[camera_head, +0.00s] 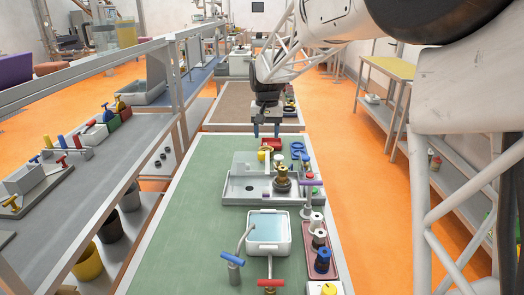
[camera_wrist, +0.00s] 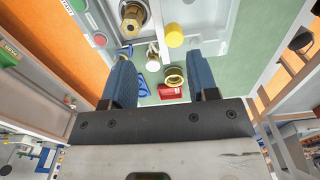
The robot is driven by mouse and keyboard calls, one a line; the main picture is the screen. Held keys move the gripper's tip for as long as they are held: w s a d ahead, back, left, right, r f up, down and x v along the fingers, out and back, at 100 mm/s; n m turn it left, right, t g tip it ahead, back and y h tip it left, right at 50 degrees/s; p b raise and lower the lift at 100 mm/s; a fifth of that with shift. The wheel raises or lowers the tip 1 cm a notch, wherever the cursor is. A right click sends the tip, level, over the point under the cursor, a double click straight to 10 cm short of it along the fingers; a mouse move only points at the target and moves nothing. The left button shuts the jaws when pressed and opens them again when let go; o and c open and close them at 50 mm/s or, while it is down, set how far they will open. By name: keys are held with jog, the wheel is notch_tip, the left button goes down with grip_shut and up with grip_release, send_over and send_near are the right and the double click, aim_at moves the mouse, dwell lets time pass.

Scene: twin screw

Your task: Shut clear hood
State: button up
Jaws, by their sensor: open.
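My gripper (camera_head: 268,130) hangs over the far part of the green bench, its two blue fingers pointing down. In the wrist view my gripper (camera_wrist: 162,75) is open, with its fingers apart and nothing held between them. A grey machine housing (camera_head: 235,190) stands on the bench on the near side of my gripper. An upright pale panel (camera_head: 243,160) rises at its back; I cannot tell for certain whether this is the clear hood. A brass fitting (camera_head: 282,178) stands on the housing's right part, and it also shows in the wrist view (camera_wrist: 133,14).
A red tray (camera_head: 270,145) lies below my gripper. A yellow cap (camera_wrist: 174,36) and a brass ring (camera_wrist: 174,76) are close by. A white basin (camera_head: 268,247) and valves with coloured handles stand nearer. The bench's left side (camera_head: 195,200) is clear.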

aim_at(262, 152)
jog(key=shift+w+a+f, duration=0.3)
jog(key=shift+w+a, duration=0.15)
jog(key=shift+w, duration=0.15)
jog(key=shift+w+a+f, duration=0.3)
jog(key=shift+w+a, duration=0.15)
jog(key=shift+w, duration=0.15)
jog(key=shift+f, duration=3.9)
jog(key=shift+c, duration=0.2)
grip_shut()
